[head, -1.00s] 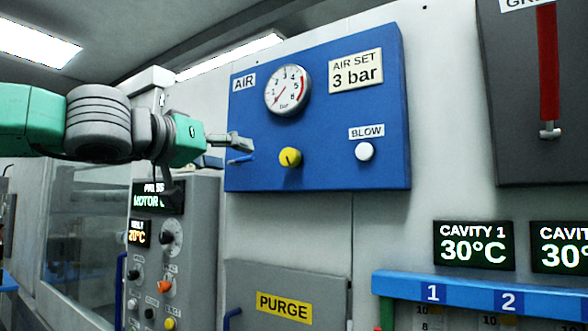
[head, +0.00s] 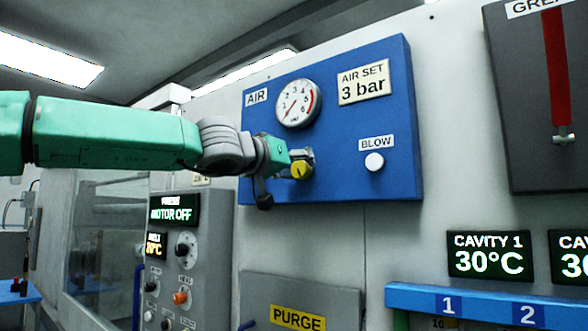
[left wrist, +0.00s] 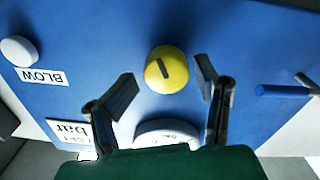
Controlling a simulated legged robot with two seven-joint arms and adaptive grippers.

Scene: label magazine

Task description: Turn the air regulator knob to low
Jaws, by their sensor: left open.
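The yellow air regulator knob (head: 301,170) sits on the blue AIR panel (head: 340,185), below the round pressure gauge (head: 297,103). My left gripper (head: 303,163) is at the knob in the head view and partly covers it. In the left wrist view the knob (left wrist: 167,69) with its dark pointer line lies between the tips of the open left gripper (left wrist: 165,82). Gaps show on both sides, so the fingers do not grip it. The gauge needle points to the lower left, near the low numbers. My right gripper is not in view.
An AIR SET 3 bar sign (head: 362,84) and a white BLOW button (head: 374,162) are on the same panel. A blue lever (left wrist: 283,91) sticks out near the fingers. A control column (head: 190,250) stands below my left arm.

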